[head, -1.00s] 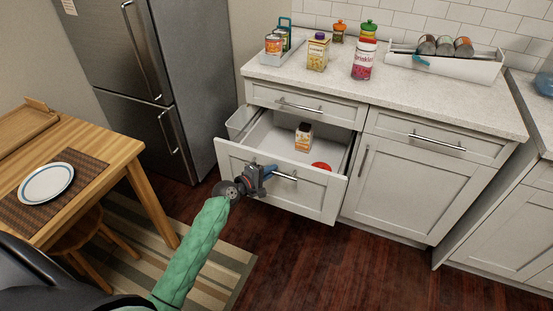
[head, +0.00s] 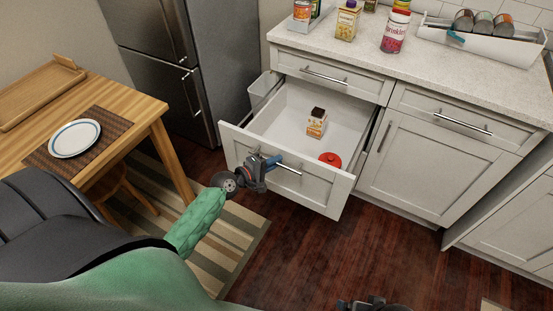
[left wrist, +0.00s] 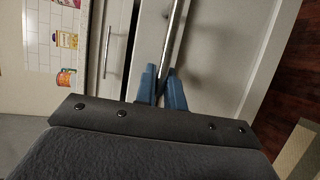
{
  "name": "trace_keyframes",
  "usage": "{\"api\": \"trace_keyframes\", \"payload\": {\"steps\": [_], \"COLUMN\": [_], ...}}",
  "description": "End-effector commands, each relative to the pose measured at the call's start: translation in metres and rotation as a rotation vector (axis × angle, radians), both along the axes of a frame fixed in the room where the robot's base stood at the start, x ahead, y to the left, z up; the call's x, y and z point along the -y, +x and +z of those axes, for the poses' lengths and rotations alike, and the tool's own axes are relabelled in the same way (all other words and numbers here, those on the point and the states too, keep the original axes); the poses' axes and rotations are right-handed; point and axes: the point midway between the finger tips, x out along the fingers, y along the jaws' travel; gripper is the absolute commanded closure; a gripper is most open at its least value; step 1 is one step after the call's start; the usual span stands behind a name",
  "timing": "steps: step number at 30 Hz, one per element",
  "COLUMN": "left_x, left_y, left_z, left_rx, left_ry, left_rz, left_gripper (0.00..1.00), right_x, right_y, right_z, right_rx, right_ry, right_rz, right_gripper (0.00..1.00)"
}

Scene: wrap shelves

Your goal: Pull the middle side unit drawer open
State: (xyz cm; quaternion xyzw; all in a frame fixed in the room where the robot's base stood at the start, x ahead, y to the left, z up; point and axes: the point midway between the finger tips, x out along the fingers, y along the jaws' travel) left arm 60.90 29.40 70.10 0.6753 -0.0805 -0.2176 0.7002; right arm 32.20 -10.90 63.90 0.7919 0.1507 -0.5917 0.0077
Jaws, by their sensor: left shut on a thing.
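The middle drawer (head: 305,187) of the side unit stands well out from the cabinet in the head view. Inside it are a small carton (head: 317,122) and a red round lid or pot (head: 330,160). My left gripper (head: 272,162) is shut on the drawer's bar handle (head: 290,168). In the left wrist view the blue fingertips (left wrist: 164,85) close around the handle bar (left wrist: 172,40). Part of my right gripper (head: 372,305) shows at the bottom edge of the head view; its fingers are not clear.
The drawer above (head: 325,75) is shut. A cabinet door (head: 430,160) stands shut to the right. The counter (head: 400,55) holds a carton, a sprinkles jar and a tray of cans. A table (head: 130,105) with a plate and the fridge are at left. Wooden floor is clear in front.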

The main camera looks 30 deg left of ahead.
Motion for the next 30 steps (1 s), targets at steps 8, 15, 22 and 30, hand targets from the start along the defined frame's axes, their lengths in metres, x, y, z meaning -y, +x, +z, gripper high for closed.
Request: {"api": "trace_keyframes", "payload": {"steps": [8,15,22,30], "left_x": [0.0,0.0,-0.001,-0.011], "left_y": [0.0,0.0,-0.001,-0.025], "left_z": [-0.001,-0.001,0.0,0.003], "left_rx": [-0.001,-0.001,0.0,-0.001], "left_ry": [0.0,0.0,0.0,0.003], "left_rz": [-0.001,0.0,0.0,-0.001], "left_gripper": [1.0,0.68,0.68,0.68], "right_x": [0.0,-0.001,-0.001,-0.006], "right_y": [0.002,0.002,0.002,0.004], "right_z": [0.001,0.001,0.001,-0.008], "right_rx": [0.004,0.006,0.006,0.023], "right_ry": [0.001,0.001,0.002,0.018], "right_rz": [-0.001,-0.001,-0.001,0.003], "right_gripper": [0.11,0.11,0.11,0.11]}}
